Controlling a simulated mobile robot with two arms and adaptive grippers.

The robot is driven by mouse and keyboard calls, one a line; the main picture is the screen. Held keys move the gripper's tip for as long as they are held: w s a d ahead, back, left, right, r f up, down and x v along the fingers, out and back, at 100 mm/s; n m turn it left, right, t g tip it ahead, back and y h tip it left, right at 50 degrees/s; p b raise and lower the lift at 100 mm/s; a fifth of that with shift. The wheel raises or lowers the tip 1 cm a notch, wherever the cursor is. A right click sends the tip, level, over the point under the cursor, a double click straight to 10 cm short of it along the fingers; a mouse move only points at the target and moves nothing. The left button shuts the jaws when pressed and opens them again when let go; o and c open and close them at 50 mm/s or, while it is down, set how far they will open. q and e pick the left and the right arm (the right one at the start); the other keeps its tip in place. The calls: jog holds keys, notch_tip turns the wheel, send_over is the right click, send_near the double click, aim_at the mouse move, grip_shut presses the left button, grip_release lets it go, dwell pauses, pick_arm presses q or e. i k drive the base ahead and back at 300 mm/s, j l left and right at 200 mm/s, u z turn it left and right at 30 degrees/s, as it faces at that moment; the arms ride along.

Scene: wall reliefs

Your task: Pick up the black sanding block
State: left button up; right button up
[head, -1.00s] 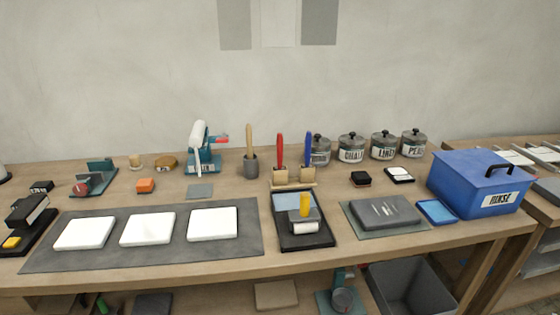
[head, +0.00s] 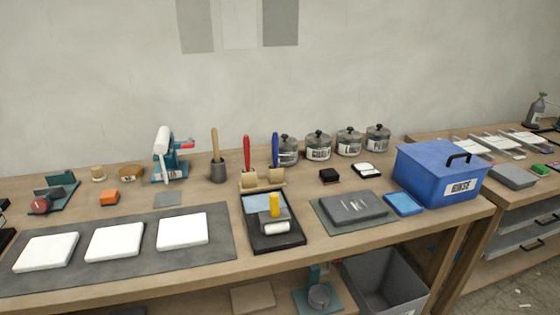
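A small black block (head: 329,175) with a reddish lower edge lies on the workbench in the head view, right of centre; it looks like the black sanding block. It stands behind the dark grey slab (head: 352,206) and left of an open pad with a white face (head: 367,170), apart from both. Nothing covers it. Neither of my grippers shows in the head view.
Lidded jars (head: 318,146) stand behind the block, and a blue RINSE box (head: 440,174) stands to its right. A black tray (head: 274,229) with a roller and a brush stand (head: 262,184) are to its left. Bare wood surrounds the block.

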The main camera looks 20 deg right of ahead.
aim_at(328, 176)
jog(key=z, duration=1.35)
jog(key=i+l+u, duration=0.25)
jog(key=i+l, duration=0.15)
jog(key=l, duration=0.2)
jog(key=i+l+u, duration=0.1)
jog(key=l, duration=0.25)
jog(key=i+j, duration=0.05)
jog(key=i, duration=0.05)
